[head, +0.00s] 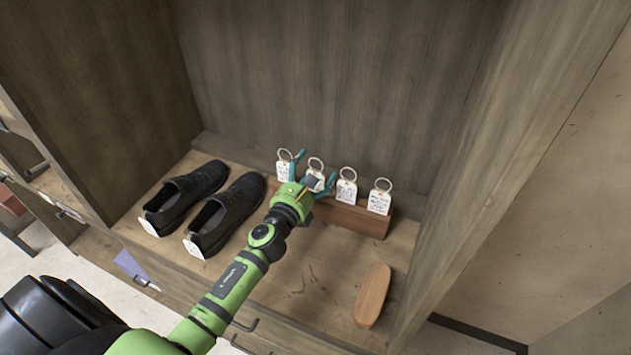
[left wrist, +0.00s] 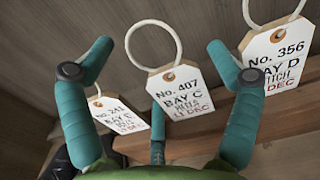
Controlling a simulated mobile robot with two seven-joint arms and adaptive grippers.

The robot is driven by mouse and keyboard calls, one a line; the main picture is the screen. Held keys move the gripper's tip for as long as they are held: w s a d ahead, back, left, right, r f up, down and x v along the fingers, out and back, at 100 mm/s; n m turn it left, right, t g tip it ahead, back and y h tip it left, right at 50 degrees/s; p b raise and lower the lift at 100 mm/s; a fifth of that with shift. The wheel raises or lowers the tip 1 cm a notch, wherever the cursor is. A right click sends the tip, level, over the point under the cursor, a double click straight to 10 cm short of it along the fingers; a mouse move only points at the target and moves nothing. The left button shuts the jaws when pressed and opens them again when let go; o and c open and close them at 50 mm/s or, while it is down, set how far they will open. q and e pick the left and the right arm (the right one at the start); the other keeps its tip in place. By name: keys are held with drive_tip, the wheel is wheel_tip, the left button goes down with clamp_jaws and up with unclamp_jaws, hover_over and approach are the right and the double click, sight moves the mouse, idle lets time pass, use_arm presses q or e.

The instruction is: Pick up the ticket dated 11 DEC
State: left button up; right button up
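Several white tickets with metal rings stand in a row on a wooden block (head: 360,222) in the cabinet. The second from the left (head: 313,172) is at the middle of the left wrist view (left wrist: 180,100); it reads No. 407, BAY C, and what looks like 11 DEC. Left of it is ticket No. 241 (left wrist: 120,116), its date hard to read. Right of it is ticket No. 356 (left wrist: 276,55), BAY D, its date partly covered by a finger. My left gripper (head: 316,170) is open, with its teal fingers on either side of ticket 407, not closed on it. My right gripper is out of view.
Two black shoes (head: 228,212) with white tags stand left of the block. A wooden brush-like piece (head: 372,295) lies on the shelf at front right. Cabinet walls close in the left, back and right. Shelf between shoes and brush is mostly clear.

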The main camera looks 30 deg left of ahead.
use_arm(q)
drive_tip(key=c, duration=0.6)
drive_tip(key=shift+o, duration=0.2)
drive_tip(key=shift+r, duration=0.1)
